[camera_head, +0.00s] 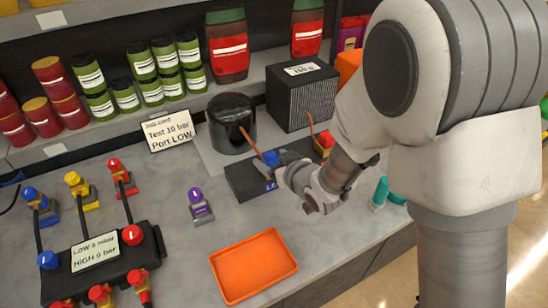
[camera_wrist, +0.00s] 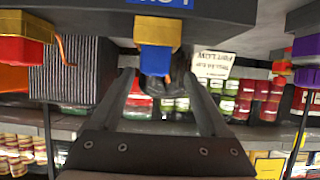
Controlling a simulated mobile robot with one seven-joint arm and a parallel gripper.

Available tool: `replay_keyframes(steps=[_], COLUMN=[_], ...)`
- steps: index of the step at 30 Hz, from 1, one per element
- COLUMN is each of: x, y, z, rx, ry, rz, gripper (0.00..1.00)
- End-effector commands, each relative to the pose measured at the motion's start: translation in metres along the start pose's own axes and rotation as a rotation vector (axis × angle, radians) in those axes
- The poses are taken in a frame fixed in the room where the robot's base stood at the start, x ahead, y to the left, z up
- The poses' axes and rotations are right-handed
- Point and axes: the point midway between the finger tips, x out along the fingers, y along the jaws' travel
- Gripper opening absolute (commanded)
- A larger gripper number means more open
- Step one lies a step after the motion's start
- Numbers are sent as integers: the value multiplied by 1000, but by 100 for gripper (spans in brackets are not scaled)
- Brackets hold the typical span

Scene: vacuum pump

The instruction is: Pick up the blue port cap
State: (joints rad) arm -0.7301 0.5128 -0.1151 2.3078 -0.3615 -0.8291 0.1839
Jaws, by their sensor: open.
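The blue port cap (camera_wrist: 155,60) shows in the wrist view on the end of a brass-yellow fitting (camera_wrist: 158,30), under the dark block with a blue label (camera_wrist: 170,3). My gripper (camera_wrist: 157,74) is open, with one dark finger on each side of the cap's line and gaps on both sides; I see no contact. In the head view a blue piece (camera_head: 270,157), likely the cap, sits on the dark block (camera_head: 243,182) just beyond my wrist. My fingers are mostly hidden there.
A black cylindrical pump (camera_head: 231,122) and a grey finned box (camera_head: 302,95) stand behind the block. A job card (camera_head: 169,131) stands to the left. A manifold with hoses (camera_head: 97,258), a purple-topped coupler (camera_head: 199,206) and an orange tray (camera_head: 253,265) occupy the counter.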

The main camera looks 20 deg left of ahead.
Motion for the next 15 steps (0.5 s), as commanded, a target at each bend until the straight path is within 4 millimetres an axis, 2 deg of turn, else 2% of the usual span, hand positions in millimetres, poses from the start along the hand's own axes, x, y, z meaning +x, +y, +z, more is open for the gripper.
replay_keyframes(steps=[8, 15], x=[18, 50], y=[2, 7], z=[0, 2], rx=[0, -2], ry=[0, -1], rz=[-1, -2], gripper=[80, 80])
